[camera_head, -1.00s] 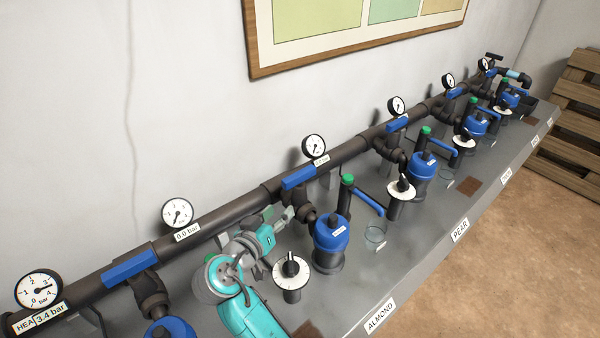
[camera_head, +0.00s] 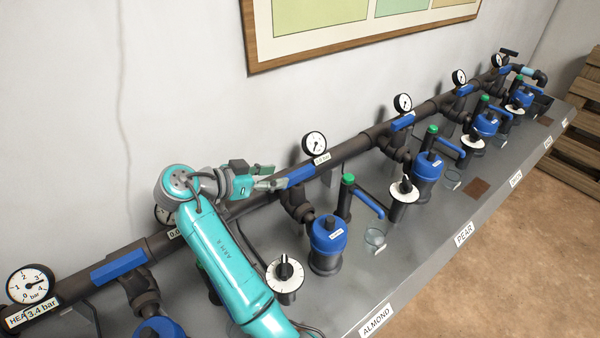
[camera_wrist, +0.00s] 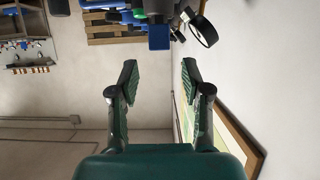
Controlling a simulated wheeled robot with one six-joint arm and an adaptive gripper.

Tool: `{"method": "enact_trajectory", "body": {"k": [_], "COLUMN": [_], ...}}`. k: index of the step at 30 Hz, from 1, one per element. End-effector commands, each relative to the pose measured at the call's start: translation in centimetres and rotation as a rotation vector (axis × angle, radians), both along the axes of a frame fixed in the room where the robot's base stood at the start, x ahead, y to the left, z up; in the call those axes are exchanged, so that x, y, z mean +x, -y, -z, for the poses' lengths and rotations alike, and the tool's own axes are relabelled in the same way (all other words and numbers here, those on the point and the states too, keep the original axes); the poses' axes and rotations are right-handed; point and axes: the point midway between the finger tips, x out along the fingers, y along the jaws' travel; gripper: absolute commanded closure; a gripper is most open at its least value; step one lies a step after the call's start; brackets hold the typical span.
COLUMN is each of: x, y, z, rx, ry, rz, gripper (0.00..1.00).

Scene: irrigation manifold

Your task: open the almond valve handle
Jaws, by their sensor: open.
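The blue handle (camera_head: 301,175) above the bench's ALMOND label (camera_head: 377,320) lies along the dark pipe in the head view. In the wrist view its blue end (camera_wrist: 158,37) faces me, beyond and between the fingertips. My gripper (camera_head: 274,177) is open and empty at the handle's left end, at about pipe height. In the wrist view the gripper (camera_wrist: 160,75) has its fingers apart on either side. Whether a finger touches the handle cannot be told.
A round gauge (camera_head: 314,143) sits just above the handle; it also shows in the wrist view (camera_wrist: 203,33). A blue-topped filter (camera_head: 328,236), a green-capped post (camera_head: 347,182) and a white dial (camera_head: 285,272) stand below. Another blue handle (camera_head: 118,265) is at left. The wall is close behind.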

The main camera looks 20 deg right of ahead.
Motion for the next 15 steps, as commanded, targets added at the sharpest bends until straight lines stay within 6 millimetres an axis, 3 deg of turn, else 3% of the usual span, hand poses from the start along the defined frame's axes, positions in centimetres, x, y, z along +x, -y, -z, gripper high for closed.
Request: {"method": "enact_trajectory", "body": {"k": [6, 15], "x": [1.1, 2.2], "y": [3.7, 6.7], "z": [1.6, 2.9], "rx": [-0.002, -0.001], "ry": [-0.002, 0.000], "rz": [0.002, -0.001], "gripper": [0.52, 0.52]}}
